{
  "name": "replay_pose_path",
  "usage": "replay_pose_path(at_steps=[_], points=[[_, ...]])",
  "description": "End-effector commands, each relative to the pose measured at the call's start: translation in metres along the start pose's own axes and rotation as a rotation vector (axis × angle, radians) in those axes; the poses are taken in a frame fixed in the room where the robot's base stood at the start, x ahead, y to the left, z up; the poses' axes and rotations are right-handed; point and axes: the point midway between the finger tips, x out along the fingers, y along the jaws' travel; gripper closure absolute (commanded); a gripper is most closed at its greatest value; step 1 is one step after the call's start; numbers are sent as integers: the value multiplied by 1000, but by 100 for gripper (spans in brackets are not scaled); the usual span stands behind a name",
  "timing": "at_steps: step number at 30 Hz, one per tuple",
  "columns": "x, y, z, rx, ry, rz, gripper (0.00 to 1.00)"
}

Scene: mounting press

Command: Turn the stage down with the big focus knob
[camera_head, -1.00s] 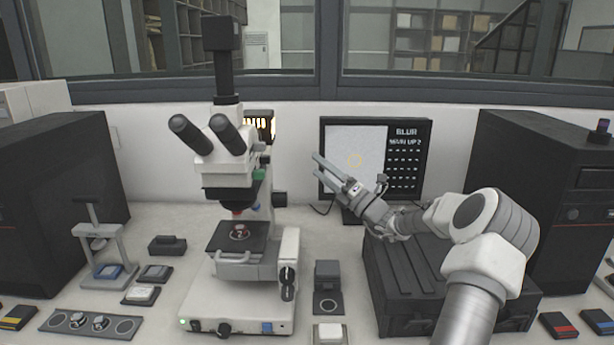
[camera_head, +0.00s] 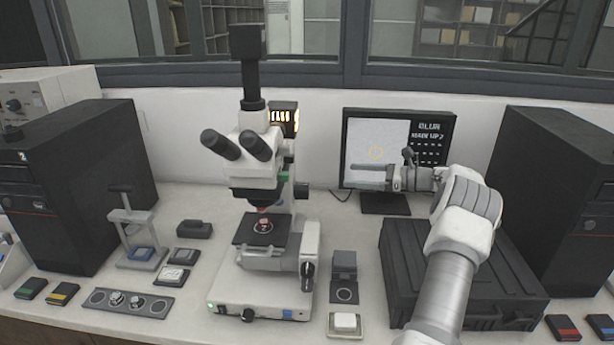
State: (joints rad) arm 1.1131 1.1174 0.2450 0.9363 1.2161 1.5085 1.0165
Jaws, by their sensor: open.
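The white microscope (camera_head: 265,170) stands on the bench left of centre, with its black stage (camera_head: 258,231) under the objectives. The dark focus knob (camera_head: 307,275) is on the right side of the microscope's base. My gripper (camera_head: 368,176) is open and empty, in front of the monitor, above and to the right of the knob and well apart from it. Its fingers point left; they overlap in this view, so the gap between them is hard to see.
The monitor (camera_head: 425,152) reads "BLUR" and a second line. A black case (camera_head: 455,280) lies under my arm. A small dark block (camera_head: 344,264) and a white-topped pad (camera_head: 345,323) stand right of the microscope. A mounting press (camera_head: 133,225) stands at left.

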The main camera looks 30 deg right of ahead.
Motion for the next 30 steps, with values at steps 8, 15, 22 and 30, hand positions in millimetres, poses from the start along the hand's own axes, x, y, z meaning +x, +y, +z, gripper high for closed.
replay_pose_path(at_steps=[8, 15, 22, 30], points=[[-12, 3, -10, -251, 209, 142, 6], [6, 6, -17, -268, 222, 155, 6], [52, 12, -27, -266, 220, 155, 6], [109, 19, -41, -265, 219, 153, 6]])
